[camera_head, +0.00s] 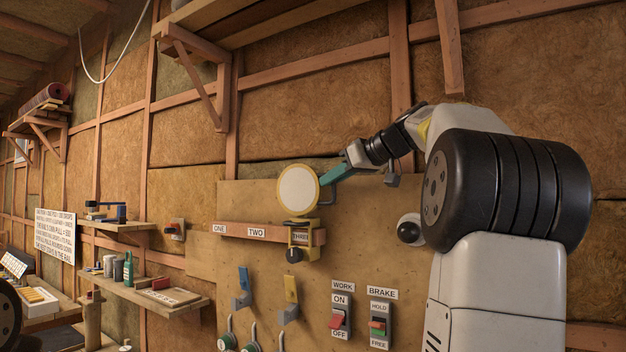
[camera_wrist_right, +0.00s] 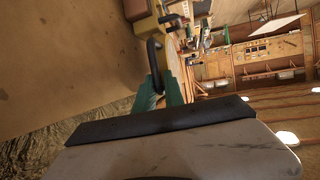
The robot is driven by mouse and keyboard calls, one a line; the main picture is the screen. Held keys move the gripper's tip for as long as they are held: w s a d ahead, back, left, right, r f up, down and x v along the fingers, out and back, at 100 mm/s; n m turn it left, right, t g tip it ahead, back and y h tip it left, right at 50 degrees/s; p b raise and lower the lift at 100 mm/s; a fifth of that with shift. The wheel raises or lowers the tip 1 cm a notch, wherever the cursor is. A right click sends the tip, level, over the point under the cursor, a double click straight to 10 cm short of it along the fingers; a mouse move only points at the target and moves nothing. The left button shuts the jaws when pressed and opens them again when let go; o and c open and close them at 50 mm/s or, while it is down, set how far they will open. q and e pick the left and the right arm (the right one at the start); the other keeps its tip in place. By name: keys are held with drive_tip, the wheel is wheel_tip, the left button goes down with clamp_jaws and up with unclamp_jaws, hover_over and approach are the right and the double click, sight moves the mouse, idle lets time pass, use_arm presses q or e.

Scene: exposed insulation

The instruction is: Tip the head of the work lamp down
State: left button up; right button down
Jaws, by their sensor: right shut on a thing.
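The work lamp's head (camera_head: 299,190) is a round pale disc with a yellow rim, facing outward from the wall in the head view. It sits above a yellow bracket (camera_head: 303,238) with a dark knob, at the THREE mark of a wooden rail (camera_head: 240,231). My right gripper (camera_head: 328,178) reaches in from the right, with teal fingers at the lamp's right side. In the right wrist view the fingers (camera_wrist_right: 160,95) are shut on the lamp's dark handle (camera_wrist_right: 155,62). The back of the lamp is hidden in the head view. My left gripper is not in view.
Below the rail are coloured levers (camera_head: 290,289), a WORK switch (camera_head: 340,318) and a BRAKE switch (camera_head: 379,328). A white-and-black round fitting (camera_head: 409,230) is on the wall beside my arm. Shelves with bottles (camera_head: 128,268) stand at left.

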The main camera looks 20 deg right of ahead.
drive_tip(key=shift+s+a, duration=0.1)
drive_tip(key=shift+s, duration=0.05)
idle(0.8)
drive_tip(key=shift+s+a+f+n+t, duration=0.25)
drive_tip(key=shift+s+a+n+t, duration=0.15)
drive_tip(key=shift+s+a+n, duration=0.25)
drive_tip(key=shift+s+a+f+n+t+h, duration=0.3)
drive_tip(key=shift+s+a+f+n+t, duration=0.3)
drive_tip(key=shift+n, duration=0.4)
drive_tip(key=shift+s+a+f+n+t+h, duration=0.3)
drive_tip(key=shift+s+a+f+n+t, duration=0.15)
drive_tip(key=shift+a+f+n+t, duration=0.35)
drive_tip(key=shift+s+a+f+n+t+h, duration=0.3)
drive_tip(key=shift+s+a+f+n+t, duration=0.2)
drive_tip(key=shift+f+n, duration=0.5)
drive_tip(key=shift+r, duration=0.15)
drive_tip(key=c, duration=1.5)
unclamp_jaws()
drive_tip(key=shift+d, duration=0.1)
